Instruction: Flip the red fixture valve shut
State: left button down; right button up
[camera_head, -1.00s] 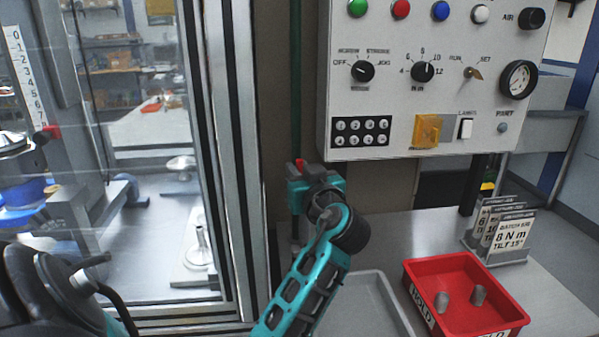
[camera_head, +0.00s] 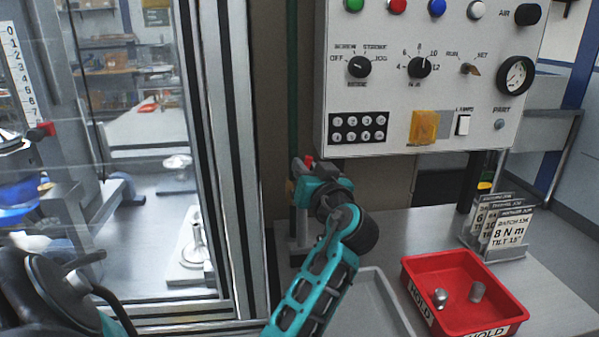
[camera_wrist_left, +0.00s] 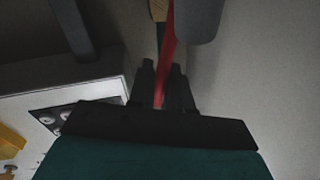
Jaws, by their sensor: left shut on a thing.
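The red valve handle (camera_head: 309,160) shows as a small red piece just above my left gripper (camera_head: 303,176), beside the upright green pipe (camera_head: 293,90). In the left wrist view the red handle (camera_wrist_left: 168,40) is a narrow strip running down between the two dark fingertips of my left gripper (camera_wrist_left: 163,88). The fingers are shut on it. A brass-coloured piece (camera_wrist_left: 158,10) sits next to the handle's upper end. A brass spot (camera_head: 290,187) also shows left of the gripper in the head view. Most of the valve body is hidden. My right gripper is not in view.
A control panel (camera_head: 400,100) with knobs hangs right of the pipe. A metal-framed glass enclosure (camera_head: 225,150) stands close on the left. A grey tray (camera_head: 375,300), a red bin (camera_head: 465,315) holding two metal parts, and sign cards (camera_head: 508,232) are on the bench.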

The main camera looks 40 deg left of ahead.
pick_arm(q)
jog(key=shift+w+d+f+m+t+y+b, duration=0.15)
jog(key=shift+w+d+f+m+b, duration=0.25)
jog(key=shift+m, duration=0.75)
jog(key=shift+w+d+f+m+t+y+b, duration=0.15)
jog(key=shift+w+d+m+b, duration=0.3)
jog(key=shift+m, duration=0.7)
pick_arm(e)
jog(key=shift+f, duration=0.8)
pick_arm(q)
jog(key=shift+w, duration=0.2)
jog(key=c, duration=1.2)
grip_release()
jog(key=shift+f, duration=0.1)
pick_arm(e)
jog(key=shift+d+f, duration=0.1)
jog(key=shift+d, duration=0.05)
